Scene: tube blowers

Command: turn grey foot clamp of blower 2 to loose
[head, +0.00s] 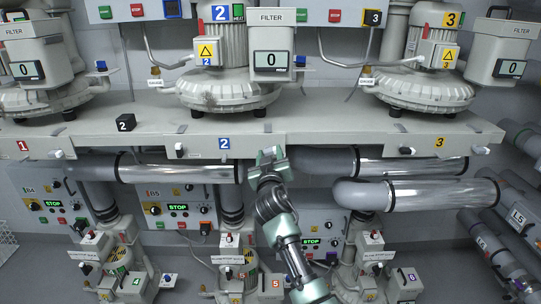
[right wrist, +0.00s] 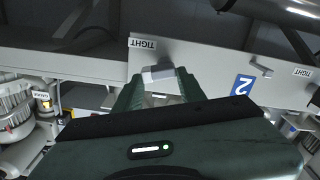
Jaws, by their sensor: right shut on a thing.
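Blower 2 (head: 222,88) stands on the shelf behind the blue 2 plate (head: 224,143), which also shows in the right wrist view (right wrist: 241,85). My right gripper (head: 268,155) is at the shelf's front edge, just right of that plate. In the right wrist view my right gripper (right wrist: 160,88) is shut on a light grey clamp handle (right wrist: 157,74), with one dark green finger on each side. A TIGHT label (right wrist: 142,43) is beside the handle. The gripper hides most of this clamp in the head view. My left gripper is not in view.
Another clamp handle (head: 180,150) sits left of the 2 plate; a second TIGHT label (right wrist: 302,72) shows near it in the right wrist view. Shiny pipes (head: 320,161) run below the shelf edge (head: 330,140). Smaller pumps (head: 235,268) stand lower down.

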